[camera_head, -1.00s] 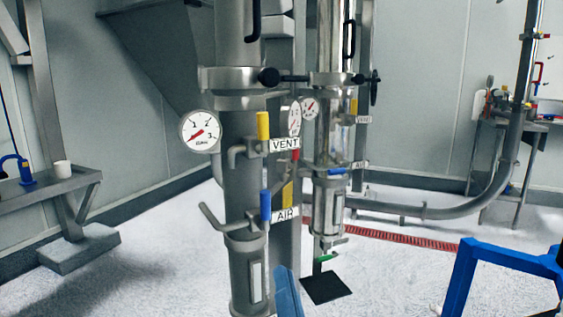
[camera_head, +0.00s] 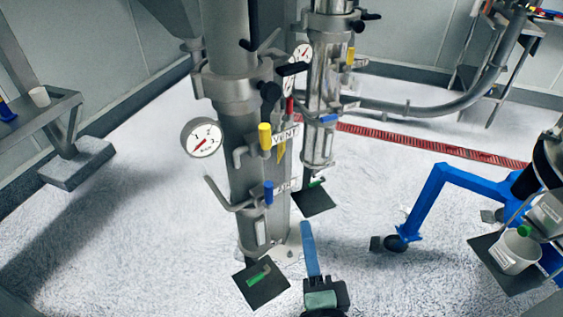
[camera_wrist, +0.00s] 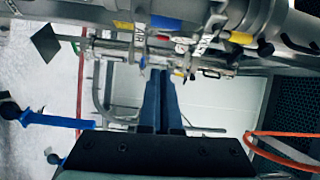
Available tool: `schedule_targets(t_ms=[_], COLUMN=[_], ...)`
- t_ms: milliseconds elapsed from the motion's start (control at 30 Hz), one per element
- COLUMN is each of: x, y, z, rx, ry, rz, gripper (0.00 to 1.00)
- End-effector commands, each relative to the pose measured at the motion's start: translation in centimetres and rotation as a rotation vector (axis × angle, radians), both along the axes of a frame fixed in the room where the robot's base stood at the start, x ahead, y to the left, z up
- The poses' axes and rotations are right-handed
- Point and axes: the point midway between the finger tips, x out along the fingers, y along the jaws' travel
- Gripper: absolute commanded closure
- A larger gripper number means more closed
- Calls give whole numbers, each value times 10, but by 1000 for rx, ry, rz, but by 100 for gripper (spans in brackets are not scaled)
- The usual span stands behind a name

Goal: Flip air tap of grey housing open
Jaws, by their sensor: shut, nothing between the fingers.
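The grey housing is the matte grey column (camera_head: 240,150) left of centre in the head view, with a round gauge on its left. Its air tap has a blue handle (camera_head: 268,192), standing upright beside the AIR label (camera_head: 285,186). In the wrist view a blue handle (camera_wrist: 165,22) shows near the top, beyond the fingertips. My gripper (camera_head: 306,226) has blue fingers held together, with nothing between them. In the head view it is below and right of the blue handle, apart from it. The fingers also show in the wrist view (camera_wrist: 160,74).
A yellow-handled vent tap (camera_head: 265,135) sits above the air tap. A shinier column (camera_head: 322,85) with its own blue handle (camera_head: 328,118) stands behind, to the right. A blue wheeled frame (camera_head: 430,195) stands at right.

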Motion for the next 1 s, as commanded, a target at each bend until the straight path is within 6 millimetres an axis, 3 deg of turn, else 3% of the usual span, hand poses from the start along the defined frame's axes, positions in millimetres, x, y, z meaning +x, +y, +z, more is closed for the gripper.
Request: schedule_targets(t_ms=[33, 667, 867, 1000], x=[-3, -7, 12, 37], y=[-2, -4, -2, 1], z=[8, 5, 7, 8], rx=[19, 74, 73, 72], ry=[14, 40, 37, 36], rz=[-3, -10, -10, -9], gripper=[100, 100, 100, 100])
